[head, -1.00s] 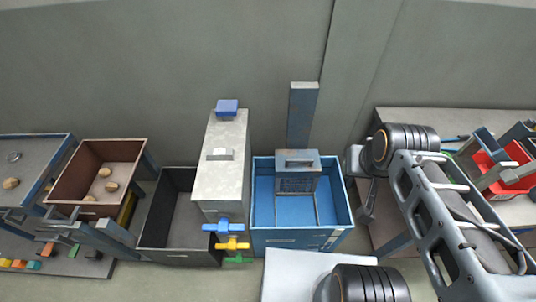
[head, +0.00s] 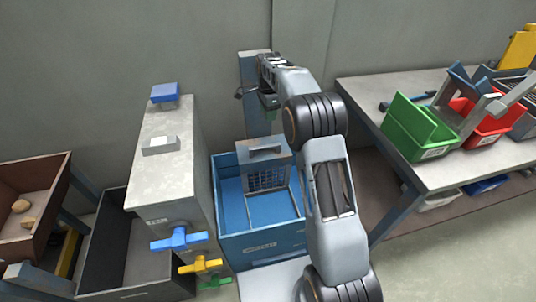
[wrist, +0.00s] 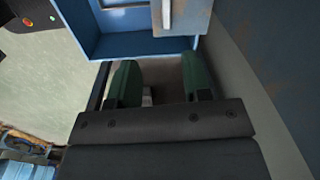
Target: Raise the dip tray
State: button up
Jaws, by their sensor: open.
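The dip tray (head: 266,180) is a grey wire-mesh piece with a plate and a slotted handle at its top. It sits inside a blue tank (head: 262,243). My gripper (head: 268,100) is above and behind the tray, near the upright post, and looks empty. In the wrist view its two green fingers (wrist: 160,85) are apart with nothing between them. The blue tank's wall (wrist: 88,25) and a light grey plate (wrist: 180,15), seemingly part of the tray, show beyond the fingertips, apart from them. The tray's lower part is hidden in the tank.
A tall grey cabinet (head: 165,165) with blue and yellow valve handles stands left of the tank. A bench (head: 375,120) with green and red bins is at the right. A dark bin (head: 105,250) is at the left.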

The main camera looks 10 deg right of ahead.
jog(key=m+b, duration=0.1)
jog(key=m, duration=0.1)
send_over(268, 145)
notch_tip(268, 145, down, 5)
notch_tip(268, 145, down, 14)
jog(key=shift+a+r+b, duration=0.1)
jog(key=shift+b, duration=0.7)
jog(key=shift+c, duration=0.3)
grip_shut()
jog(key=shift+r, duration=0.1)
